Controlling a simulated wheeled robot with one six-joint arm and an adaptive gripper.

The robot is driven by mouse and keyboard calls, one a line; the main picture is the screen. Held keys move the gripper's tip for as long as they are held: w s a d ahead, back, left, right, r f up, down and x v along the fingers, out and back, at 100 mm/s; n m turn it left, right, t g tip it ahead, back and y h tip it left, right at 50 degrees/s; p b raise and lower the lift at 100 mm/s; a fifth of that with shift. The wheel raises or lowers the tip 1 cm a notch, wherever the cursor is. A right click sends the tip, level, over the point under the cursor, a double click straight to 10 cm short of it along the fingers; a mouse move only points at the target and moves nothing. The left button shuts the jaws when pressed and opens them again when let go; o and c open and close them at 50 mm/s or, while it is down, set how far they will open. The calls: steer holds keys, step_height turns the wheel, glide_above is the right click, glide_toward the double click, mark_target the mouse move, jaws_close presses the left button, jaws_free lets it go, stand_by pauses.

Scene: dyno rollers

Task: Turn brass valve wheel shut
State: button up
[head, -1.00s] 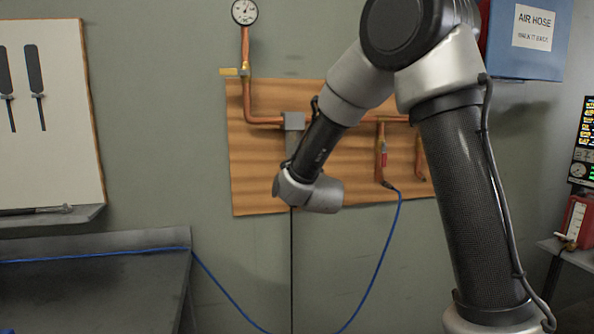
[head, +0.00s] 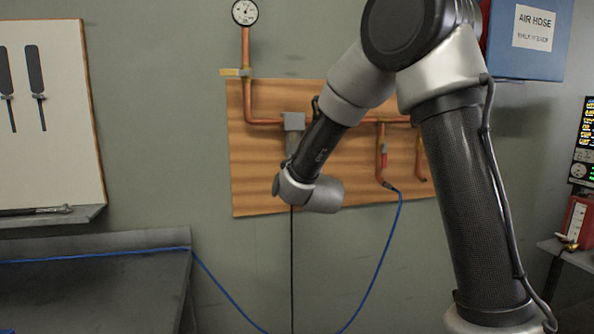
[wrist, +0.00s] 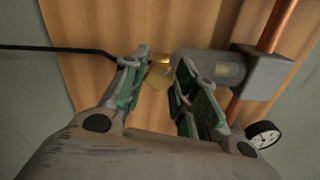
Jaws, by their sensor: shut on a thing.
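In the wrist view the brass valve wheel (wrist: 158,72) shows only as a small yellow-brass part between my fingertips. My gripper (wrist: 159,70) has its green-padded fingers closed on it, one finger at each side. A grey cylinder and box fitting (wrist: 258,73) on a copper pipe sits just right of the fingertips. In the head view the same grey box (head: 293,121) shows on the wooden board, above my wrist. My arm hides the wheel and my gripper there.
Copper pipes run over the wooden board (head: 250,165), with a pressure gauge (head: 245,12) above. A blue hose (head: 383,250) hangs below the board to the bench (head: 90,285) at left. A dark cable (wrist: 55,50) passes close to the left finger. A blue box (head: 530,60) is at upper right.

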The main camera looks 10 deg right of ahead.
steer(key=shift+m, duration=4.9)
steer(key=o, duration=1)
steer(key=s, duration=1.2)
